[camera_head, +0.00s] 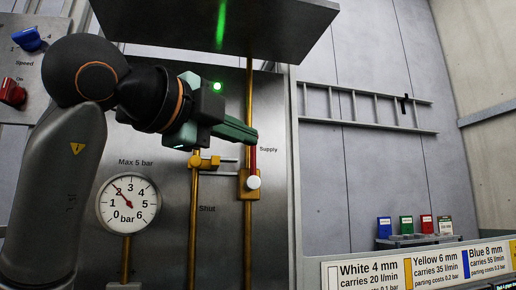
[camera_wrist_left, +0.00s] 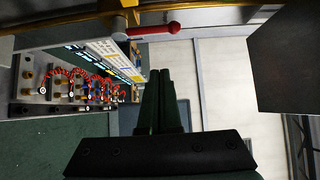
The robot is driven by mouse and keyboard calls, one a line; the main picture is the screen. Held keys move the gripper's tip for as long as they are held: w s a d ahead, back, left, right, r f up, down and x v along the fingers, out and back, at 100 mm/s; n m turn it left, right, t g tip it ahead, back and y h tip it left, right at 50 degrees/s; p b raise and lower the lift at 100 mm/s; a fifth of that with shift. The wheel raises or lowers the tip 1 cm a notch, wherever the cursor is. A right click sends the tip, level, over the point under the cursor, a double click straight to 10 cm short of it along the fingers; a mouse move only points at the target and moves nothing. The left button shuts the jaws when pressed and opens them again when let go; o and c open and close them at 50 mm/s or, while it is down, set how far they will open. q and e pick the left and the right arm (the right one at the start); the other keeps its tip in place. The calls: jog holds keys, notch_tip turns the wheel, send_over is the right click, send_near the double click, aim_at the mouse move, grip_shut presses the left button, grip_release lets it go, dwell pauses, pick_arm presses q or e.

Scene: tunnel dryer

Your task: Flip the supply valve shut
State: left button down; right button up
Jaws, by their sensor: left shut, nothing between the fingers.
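The supply valve has a red lever (camera_head: 253,159) that stands upright along the brass pipe, above a white hub (camera_head: 253,182) on a brass body, beside the word "Supply". In the left wrist view the red lever (camera_wrist_left: 155,29) lies sideways near the top edge, with its hub to the left. My left gripper (camera_head: 255,136) is shut and empty, its fingertips near the lever's top end; I cannot tell whether they touch it. The shut fingers (camera_wrist_left: 160,75) also show in the left wrist view, apart from the lever there. My right gripper is not in view.
A pressure gauge (camera_head: 128,204) reads about 2 bar. A second brass pipe with a fitting (camera_head: 205,162) stands left of the valve, above the word "Shut". A dark panel (camera_head: 215,22) overhangs from above. A blue knob (camera_head: 27,39) and red knob (camera_head: 12,92) are at far left.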

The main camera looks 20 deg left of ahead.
aim_at(255, 148)
pick_arm(q)
jog(key=shift+w, duration=0.1)
jog(key=p+x, duration=0.4)
jog(key=x, duration=0.6)
jog(key=a, duration=0.1)
jog(key=s+a, duration=0.1)
jog(key=a, duration=0.1)
jog(key=shift+s+a+f, duration=0.15)
jog(key=shift+s+a, duration=0.1)
jog(key=shift+a, duration=0.05)
jog(key=shift+a, duration=0.15)
